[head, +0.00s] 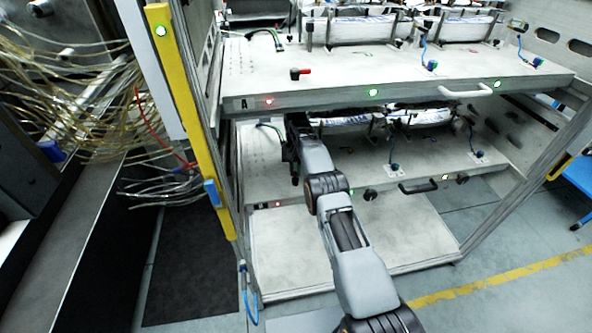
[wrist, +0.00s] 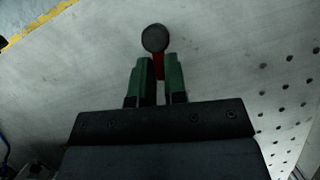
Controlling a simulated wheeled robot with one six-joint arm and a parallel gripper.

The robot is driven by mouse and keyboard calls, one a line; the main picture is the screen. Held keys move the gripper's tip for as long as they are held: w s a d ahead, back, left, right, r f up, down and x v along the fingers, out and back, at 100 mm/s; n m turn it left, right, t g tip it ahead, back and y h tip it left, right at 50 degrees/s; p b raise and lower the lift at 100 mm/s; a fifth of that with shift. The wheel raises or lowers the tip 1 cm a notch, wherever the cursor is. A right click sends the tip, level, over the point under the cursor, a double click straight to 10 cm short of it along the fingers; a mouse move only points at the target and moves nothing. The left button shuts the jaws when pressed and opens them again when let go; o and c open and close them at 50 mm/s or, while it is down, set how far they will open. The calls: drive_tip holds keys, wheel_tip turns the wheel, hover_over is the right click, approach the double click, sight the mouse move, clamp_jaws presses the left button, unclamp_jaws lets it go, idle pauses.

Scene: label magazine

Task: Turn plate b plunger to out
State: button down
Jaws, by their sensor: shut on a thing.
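The plate b plunger shows in the wrist view as a dark round knob (wrist: 155,38) with a red handle (wrist: 159,66). My gripper (wrist: 160,60) has its two green fingers shut on the red handle, with the round knob just beyond the fingertips. In the head view my arm reaches to the left part of plate b (head: 345,167), the lower plate, and hides the plunger there. I cannot tell from these views how far the plunger is turned.
Plate A (head: 330,72) lies above, with its own red-handled plunger (head: 300,73) and a pale front handle (head: 466,91). A yellow post (head: 190,120) stands at left. Plate b has a black front handle (head: 418,187) and red light (head: 278,204). Bundled tubes (head: 90,80) hang far left.

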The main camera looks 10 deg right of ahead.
drive_tip(key=shift+s+f, duration=0.1)
drive_tip(key=shift+f, duration=0.3)
drive_tip(key=c, duration=1.2)
unclamp_jaws()
drive_tip(key=shift+o, duration=0.2)
drive_tip(key=shift+r, duration=0.15)
drive_tip(key=shift+r, duration=0.1)
